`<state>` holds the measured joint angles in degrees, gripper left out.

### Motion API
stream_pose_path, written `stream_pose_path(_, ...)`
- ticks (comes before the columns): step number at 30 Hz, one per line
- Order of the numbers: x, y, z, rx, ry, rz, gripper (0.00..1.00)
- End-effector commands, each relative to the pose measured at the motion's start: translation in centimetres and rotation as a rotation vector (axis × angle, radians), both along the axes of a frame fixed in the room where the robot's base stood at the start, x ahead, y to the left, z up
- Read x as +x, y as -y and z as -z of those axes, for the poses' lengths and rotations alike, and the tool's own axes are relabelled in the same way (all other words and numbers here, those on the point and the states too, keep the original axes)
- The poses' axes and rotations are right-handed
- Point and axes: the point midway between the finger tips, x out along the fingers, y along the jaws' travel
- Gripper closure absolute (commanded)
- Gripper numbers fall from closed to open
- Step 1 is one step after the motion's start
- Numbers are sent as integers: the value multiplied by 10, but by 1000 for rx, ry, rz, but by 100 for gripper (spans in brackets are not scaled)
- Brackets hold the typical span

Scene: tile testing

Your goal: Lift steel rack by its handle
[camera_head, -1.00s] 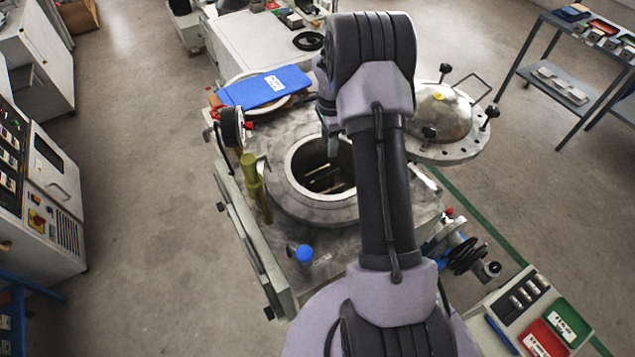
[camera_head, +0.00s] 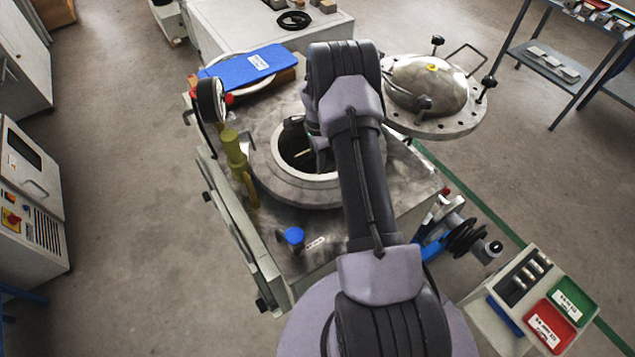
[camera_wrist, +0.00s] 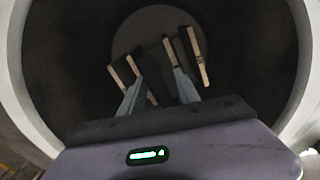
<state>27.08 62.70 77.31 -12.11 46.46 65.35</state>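In the head view my arm reaches over the round steel chamber (camera_head: 268,165), and its end dips into the opening. My gripper fingers are hidden there. In the wrist view my gripper (camera_wrist: 156,68) points down into the dark chamber, its two grey fingers apart. Several tile-like pieces with pale tan edges (camera_wrist: 197,55) stand around and between the fingers, near the chamber bottom. The steel rack and its handle are too dark to make out. I cannot tell whether the fingers touch anything.
The chamber's pale rim (camera_wrist: 305,85) surrounds my gripper closely. A domed lid (camera_head: 430,85) with bolts stands open at the right. A gauge (camera_head: 210,100), a yellow-green valve (camera_head: 234,152) and a blue knob (camera_head: 294,236) stand at the chamber's left and front.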

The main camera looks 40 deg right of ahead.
Motion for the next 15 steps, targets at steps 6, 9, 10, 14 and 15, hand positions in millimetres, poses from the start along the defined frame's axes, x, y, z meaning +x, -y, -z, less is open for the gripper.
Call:
stream_pose_path(6,0,0,-1,0,0,0,93)
stream_pose_path(9,0,0,-2,0,0,0,100)
stream_pose_path(10,0,0,-2,0,0,0,100)
stream_pose_path(14,0,0,-2,0,0,0,100)
stream_pose_path(15,0,0,-2,0,0,0,100)
